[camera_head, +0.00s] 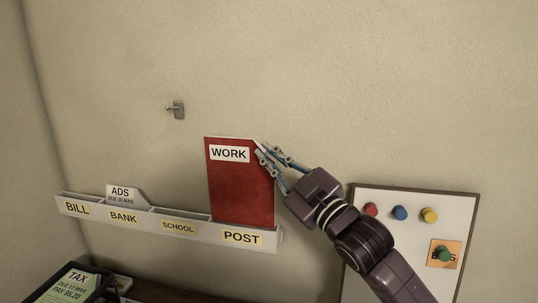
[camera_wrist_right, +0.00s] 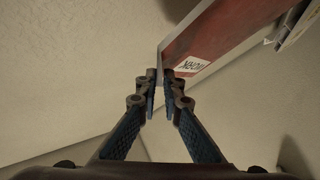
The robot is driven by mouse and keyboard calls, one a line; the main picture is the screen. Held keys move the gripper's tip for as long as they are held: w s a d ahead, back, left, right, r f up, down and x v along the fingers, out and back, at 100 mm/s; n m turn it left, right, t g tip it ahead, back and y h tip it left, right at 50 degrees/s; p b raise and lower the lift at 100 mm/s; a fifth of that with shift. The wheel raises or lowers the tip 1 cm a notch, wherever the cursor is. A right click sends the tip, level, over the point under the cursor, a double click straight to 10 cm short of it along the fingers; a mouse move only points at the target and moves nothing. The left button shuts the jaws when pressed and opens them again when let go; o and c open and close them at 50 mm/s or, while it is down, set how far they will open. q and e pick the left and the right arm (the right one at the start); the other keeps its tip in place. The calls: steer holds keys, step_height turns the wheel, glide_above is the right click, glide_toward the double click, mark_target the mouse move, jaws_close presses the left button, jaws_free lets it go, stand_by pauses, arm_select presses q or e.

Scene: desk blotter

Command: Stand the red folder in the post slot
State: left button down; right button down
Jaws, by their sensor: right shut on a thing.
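The red folder (camera_head: 240,190), with a white WORK label, is upright above the POST slot (camera_head: 268,241) at the right end of the wall rack. Its lower edge meets the top of the slot's front wall and seems hidden behind it; how deep it sits cannot be told. My right gripper (camera_head: 262,152) is shut on the folder's upper right edge. In the right wrist view, the fingertips (camera_wrist_right: 159,74) close at the edge of the folder (camera_wrist_right: 205,40), whose label appears upside down. My left gripper is not in view.
The wall rack also has BILL, BANK and SCHOOL slots (camera_head: 180,227); an ADS card (camera_head: 121,193) stands behind BANK. A board (camera_head: 400,260) with coloured magnets hangs at the right. A wall hook (camera_head: 177,109) is upper left. A TAX paper (camera_head: 77,285) lies lower left.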

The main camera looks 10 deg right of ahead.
steer(key=shift+f+b, duration=1.65)
steer(key=shift+f, duration=1.3)
steer(key=c, duration=2)
jaws_free()
steer(key=shift+s+d+f, duration=0.25)
steer(key=shift+s, duration=0.1)
steer(key=v, duration=1.1)
steer(key=shift+s+r, duration=0.1)
steer(key=shift+r, duration=0.05)
